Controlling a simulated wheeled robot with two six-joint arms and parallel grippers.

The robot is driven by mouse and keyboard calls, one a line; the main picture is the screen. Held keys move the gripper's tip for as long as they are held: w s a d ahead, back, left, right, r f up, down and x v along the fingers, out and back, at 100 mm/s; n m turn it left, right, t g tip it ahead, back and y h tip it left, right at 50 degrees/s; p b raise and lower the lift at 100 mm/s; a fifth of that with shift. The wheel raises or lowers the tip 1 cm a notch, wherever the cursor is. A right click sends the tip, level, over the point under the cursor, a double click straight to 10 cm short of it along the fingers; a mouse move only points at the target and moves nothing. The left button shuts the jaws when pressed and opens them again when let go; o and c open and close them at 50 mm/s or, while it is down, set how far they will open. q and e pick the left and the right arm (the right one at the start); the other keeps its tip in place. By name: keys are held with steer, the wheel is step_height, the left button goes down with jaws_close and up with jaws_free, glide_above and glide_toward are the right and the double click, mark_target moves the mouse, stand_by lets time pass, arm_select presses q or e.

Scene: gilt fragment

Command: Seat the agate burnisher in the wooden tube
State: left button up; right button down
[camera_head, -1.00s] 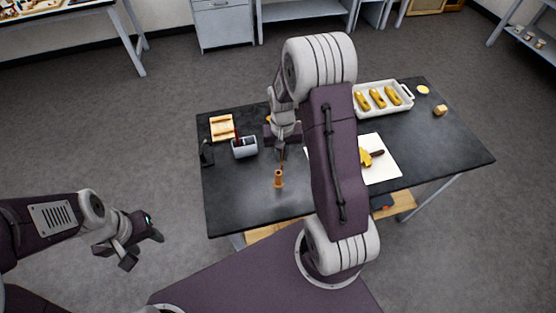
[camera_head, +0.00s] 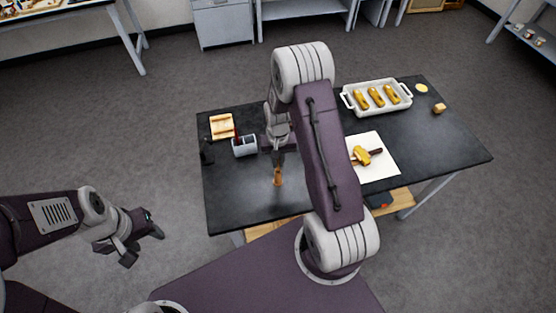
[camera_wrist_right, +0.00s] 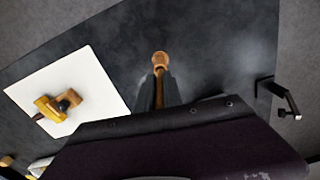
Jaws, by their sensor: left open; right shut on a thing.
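The wooden tube (camera_head: 278,178) stands upright on the dark table, left of the white sheet. It also shows in the right wrist view (camera_wrist_right: 160,59), just past my fingertips. My right gripper (camera_head: 279,157) points down directly above the tube. In the right wrist view, it (camera_wrist_right: 158,88) is shut on the agate burnisher (camera_wrist_right: 172,93), a brown wooden piece mostly hidden between the fingers. The burnisher's end lies at or very near the tube's mouth; I cannot tell whether it is inside. My left gripper (camera_head: 142,246) is open and empty, off the table at the left.
A grey cup (camera_head: 244,147) and a wooden tray (camera_head: 222,126) stand on the left of the table (camera_head: 440,150). The white sheet (camera_head: 386,168) holds a yellow piece with a dark handle (camera_head: 364,155). A white tray (camera_head: 378,110) of gilt pieces stands behind.

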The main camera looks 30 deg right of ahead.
steer(key=shift+f, duration=0.3)
steer(key=c, duration=1.5)
jaws_free()
steer(key=shift+w, duration=0.1)
steer(key=shift+r, duration=0.1)
